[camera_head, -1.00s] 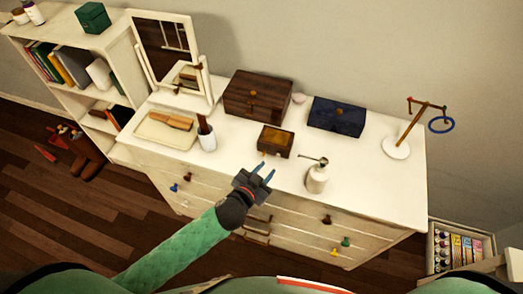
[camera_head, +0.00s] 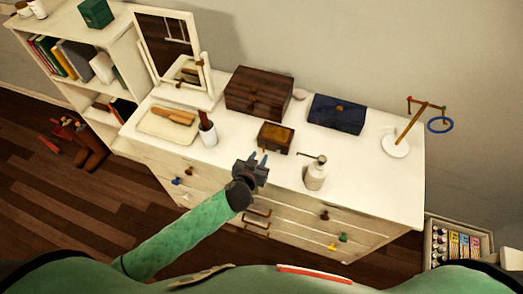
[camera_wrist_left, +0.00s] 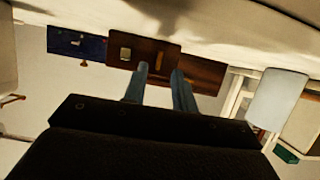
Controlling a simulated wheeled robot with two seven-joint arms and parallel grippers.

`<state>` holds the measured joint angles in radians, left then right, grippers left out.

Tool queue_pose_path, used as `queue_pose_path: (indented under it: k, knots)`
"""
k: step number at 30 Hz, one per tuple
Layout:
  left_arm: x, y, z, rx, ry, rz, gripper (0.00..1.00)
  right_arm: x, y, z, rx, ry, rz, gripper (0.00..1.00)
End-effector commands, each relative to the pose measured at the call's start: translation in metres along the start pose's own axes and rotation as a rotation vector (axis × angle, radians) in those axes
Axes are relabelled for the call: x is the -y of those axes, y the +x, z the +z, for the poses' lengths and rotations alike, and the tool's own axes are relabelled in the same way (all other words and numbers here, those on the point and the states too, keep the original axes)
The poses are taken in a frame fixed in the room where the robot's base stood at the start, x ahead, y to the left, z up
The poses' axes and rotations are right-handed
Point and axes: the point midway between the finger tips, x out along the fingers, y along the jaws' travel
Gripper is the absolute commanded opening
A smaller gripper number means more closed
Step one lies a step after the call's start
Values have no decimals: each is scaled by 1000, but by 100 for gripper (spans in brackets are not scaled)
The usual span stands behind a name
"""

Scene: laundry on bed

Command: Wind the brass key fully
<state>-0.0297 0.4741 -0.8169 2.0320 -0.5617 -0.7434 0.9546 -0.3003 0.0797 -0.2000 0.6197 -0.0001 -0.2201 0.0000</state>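A small dark wooden box (camera_head: 276,137) stands near the front middle of the white dresser. A small brass-coloured piece, which looks like the key (camera_wrist_left: 160,60), shows on the box's near face in the left wrist view; its exact shape is too small to tell. My left gripper (camera_head: 259,158) is just in front of the box, at the dresser's front edge. Its two blue fingers are apart with a gap between them, and it holds nothing. In the left wrist view the gripper (camera_wrist_left: 158,85) points at the box, with the brass piece between the fingertips. My right gripper is not in view.
A larger wooden box (camera_head: 259,91) and a blue box (camera_head: 336,114) are behind. A hook stand (camera_head: 396,147) is at the right.

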Motion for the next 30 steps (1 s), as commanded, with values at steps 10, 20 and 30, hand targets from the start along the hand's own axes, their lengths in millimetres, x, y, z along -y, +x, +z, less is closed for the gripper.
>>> queue_pose_path:
  k: [10, 20, 30]
  knots:
    - [0, 33, -1, 0, 0, 1, 27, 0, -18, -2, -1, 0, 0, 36]
    - [0, 36, 0, 0, 0, 1, 25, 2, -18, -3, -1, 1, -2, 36]
    - [-1, 35, 0, 0, 2, 0, 0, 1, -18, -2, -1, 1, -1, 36]
